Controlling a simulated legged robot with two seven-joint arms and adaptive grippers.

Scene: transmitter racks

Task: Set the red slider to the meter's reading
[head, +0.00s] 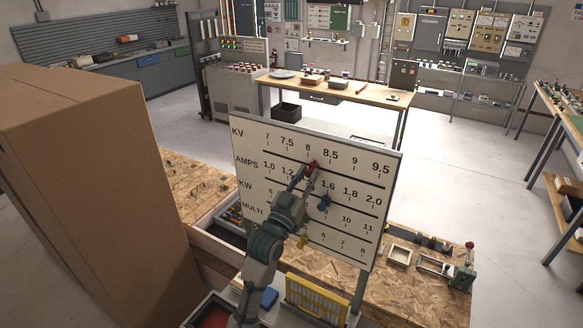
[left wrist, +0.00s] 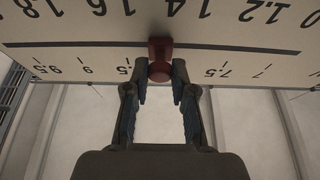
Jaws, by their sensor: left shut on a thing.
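The white scale board (head: 375,165) stands on the bench with rows marked KV, AMPS, KW and MULTI. The red slider (head: 314,166) is on the top KV track, close to the 8 mark and left of 8.5. My left gripper (head: 306,171) is shut on it from the front. In the left wrist view, which shows the board upside down, the red slider (left wrist: 160,62) is between my two fingertips and hides the track around 8. A blue slider (head: 325,203) and a yellow slider (head: 303,242) are on lower rows. I cannot make out a meter's reading. My right gripper is out of view.
A large cardboard box (head: 75,185) stands close at the left. A yellow slotted panel (head: 317,300) is below the board. A small tray (head: 399,256) and a red-knobbed clamp (head: 447,270) lie on the bench at the right. Equipment racks line the back wall.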

